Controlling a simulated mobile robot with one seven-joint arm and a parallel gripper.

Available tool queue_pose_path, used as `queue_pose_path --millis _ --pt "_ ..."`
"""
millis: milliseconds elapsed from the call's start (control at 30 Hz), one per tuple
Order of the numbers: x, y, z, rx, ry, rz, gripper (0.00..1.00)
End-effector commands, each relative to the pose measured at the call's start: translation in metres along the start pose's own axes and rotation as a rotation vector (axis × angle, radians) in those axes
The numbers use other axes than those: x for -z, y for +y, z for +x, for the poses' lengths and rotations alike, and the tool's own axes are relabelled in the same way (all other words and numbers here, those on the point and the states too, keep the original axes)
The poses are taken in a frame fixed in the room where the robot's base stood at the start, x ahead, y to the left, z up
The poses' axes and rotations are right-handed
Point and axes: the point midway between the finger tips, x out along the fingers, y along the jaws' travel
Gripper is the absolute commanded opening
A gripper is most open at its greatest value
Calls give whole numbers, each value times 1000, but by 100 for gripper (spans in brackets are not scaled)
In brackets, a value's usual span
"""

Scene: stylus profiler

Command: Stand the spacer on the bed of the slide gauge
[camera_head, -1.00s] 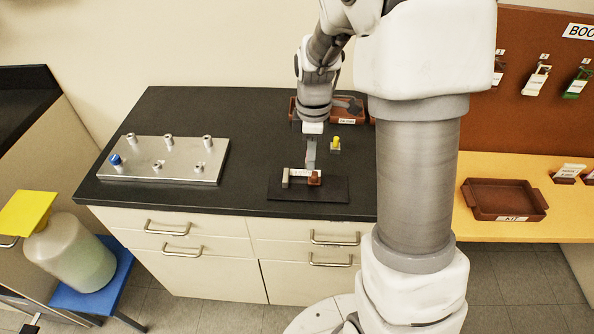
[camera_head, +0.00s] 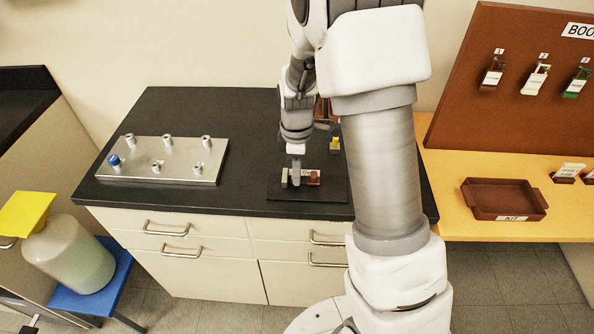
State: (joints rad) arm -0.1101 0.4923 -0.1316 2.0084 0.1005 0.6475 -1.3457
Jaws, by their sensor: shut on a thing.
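The slide gauge (camera_head: 285,176) lies on a black mat near the front edge of the dark bench. It has a pale upright at its left end, a brown block (camera_head: 315,178) at its right and a whitish strip between. My gripper (camera_head: 296,182) points down at the gauge, between the upright and the brown block. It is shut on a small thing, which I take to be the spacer. The spacer is too small and too covered by the fingers to make out, and I cannot tell whether it touches the bed.
A metal plate with several posts (camera_head: 190,172), one blue-topped, lies to the left. A small yellow-topped piece (camera_head: 335,143) stands behind the gauge. A brown tray (camera_head: 322,108) is partly hidden by my arm. Another brown tray (camera_head: 480,210) sits on the yellow counter at right.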

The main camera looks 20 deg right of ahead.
Motion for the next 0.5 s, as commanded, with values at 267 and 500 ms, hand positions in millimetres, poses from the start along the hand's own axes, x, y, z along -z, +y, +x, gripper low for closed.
queue_pose_path --millis 267,500 --pt "0 0 1 0 0 0 54" --pt "0 0 0 0 0 0 54"
